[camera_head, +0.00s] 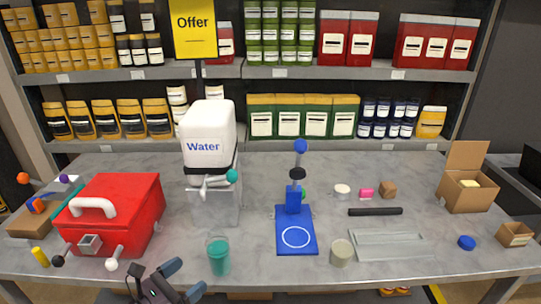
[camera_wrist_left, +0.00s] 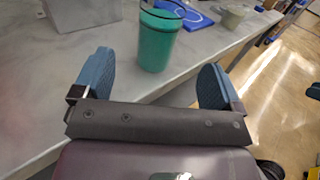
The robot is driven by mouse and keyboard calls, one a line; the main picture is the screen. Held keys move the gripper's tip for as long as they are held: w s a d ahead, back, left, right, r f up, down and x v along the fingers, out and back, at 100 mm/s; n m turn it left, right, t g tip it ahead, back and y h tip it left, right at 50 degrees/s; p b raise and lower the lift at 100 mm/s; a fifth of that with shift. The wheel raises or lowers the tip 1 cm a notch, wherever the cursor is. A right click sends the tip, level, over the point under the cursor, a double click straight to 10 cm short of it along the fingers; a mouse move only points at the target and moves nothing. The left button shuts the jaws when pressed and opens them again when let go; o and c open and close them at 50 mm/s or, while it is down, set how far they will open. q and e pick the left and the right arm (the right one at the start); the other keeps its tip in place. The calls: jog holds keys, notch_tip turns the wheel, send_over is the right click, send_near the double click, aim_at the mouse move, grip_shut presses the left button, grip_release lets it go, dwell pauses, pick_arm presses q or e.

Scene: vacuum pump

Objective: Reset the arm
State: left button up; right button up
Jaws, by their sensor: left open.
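My left gripper (camera_head: 184,280) is at the front edge of the table, low in the head view. Its two blue fingers stand wide apart with nothing between them. In the left wrist view the open left gripper (camera_wrist_left: 155,82) points toward a teal cup (camera_wrist_left: 157,40), which stands upright on the table beyond the fingertips. In the head view the teal cup (camera_head: 219,257) is just right of the gripper, apart from it. My right gripper is not in view.
The grey table (camera_head: 380,185) holds a red toolbox (camera_head: 130,200), a water dispenser (camera_head: 210,150), a blue stand (camera_head: 296,220), a beige cup (camera_head: 341,253), a clear tray (camera_head: 390,245) and an open cardboard box (camera_head: 467,190). Stocked shelves (camera_head: 300,72) stand behind.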

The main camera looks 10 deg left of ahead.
pick_arm(q)
notch_tip(320, 180, down, 2)
jog(key=m, duration=0.5)
jog(key=m+g+y, duration=0.1)
jog(key=m, duration=0.4)
jog(key=shift+w+a+f+m+y, duration=0.1)
jog(key=shift+f+m+y, duration=0.05)
jog(key=shift+m+y, duration=0.15)
jog(key=m, duration=0.2)
jog(key=f+m+y, duration=0.1)
jog(key=m, duration=0.1)
jog(key=shift+s+f+g, duration=0.2)
jog(key=shift+g, duration=0.2)
jog(key=s+f+m+g+y, duration=0.1)
jog(key=s+f+m+y, duration=0.2)
jog(key=s+m, duration=0.3)
jog(key=s+d+f+m+g+y, duration=0.1)
jog(key=s+f+m, duration=0.4)
jog(key=m, duration=0.6)
jog(key=shift+s+d+f+g+y, duration=0.3)
jog(key=shift+s+y, duration=0.2)
jog(key=shift+y, duration=0.4)
